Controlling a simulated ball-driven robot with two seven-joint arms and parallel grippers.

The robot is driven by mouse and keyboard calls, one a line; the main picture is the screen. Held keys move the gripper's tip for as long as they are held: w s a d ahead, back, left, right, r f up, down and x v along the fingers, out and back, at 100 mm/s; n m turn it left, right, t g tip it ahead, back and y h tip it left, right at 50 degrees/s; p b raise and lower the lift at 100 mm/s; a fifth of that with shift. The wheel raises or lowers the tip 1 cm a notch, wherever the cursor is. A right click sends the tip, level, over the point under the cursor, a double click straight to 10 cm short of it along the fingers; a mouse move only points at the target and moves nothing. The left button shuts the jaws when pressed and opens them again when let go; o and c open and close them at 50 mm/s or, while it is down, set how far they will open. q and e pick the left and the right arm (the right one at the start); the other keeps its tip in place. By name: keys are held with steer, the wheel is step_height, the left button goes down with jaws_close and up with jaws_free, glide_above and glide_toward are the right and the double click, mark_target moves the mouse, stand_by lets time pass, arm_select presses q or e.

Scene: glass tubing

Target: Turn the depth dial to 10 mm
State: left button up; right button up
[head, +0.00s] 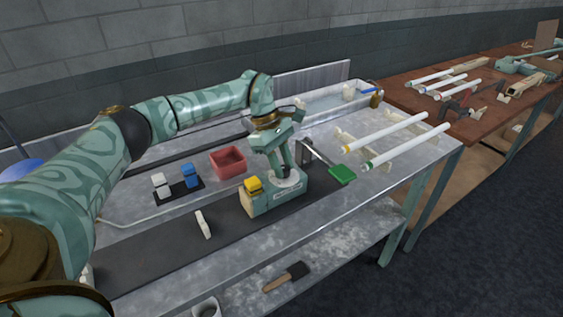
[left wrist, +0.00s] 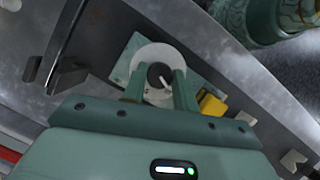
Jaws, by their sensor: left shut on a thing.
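The depth dial shows in the left wrist view as a dark round knob (left wrist: 158,75) with a white pointer mark, on a pale scale disc (left wrist: 150,55). The pointer points toward the lower right in that view; the scale figures are too small to read. In the head view the pale disc (head: 289,183) sits on top of a green machine (head: 282,197). My left gripper (head: 285,166) comes down from above and is shut on the knob, one finger on each side, also in the left wrist view (left wrist: 159,82). My right gripper is not in view.
A yellow block (head: 253,185) sits at the machine's left end. A red bin (head: 228,162) stands behind left. White tubes (head: 405,142) lie on the right. The dark mat (head: 160,245) is mostly clear at front left.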

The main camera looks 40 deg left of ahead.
arm_select(q)
steer(key=shift+r+m, duration=0.1)
steer(key=shift+m, duration=0.4)
steer(key=shift+g, duration=0.3)
steer(key=o, duration=1)
steer(key=shift+c, duration=0.2)
steer(key=p+v, duration=0.3)
steer(key=v, duration=1.3)
steer(key=shift+r, duration=0.1)
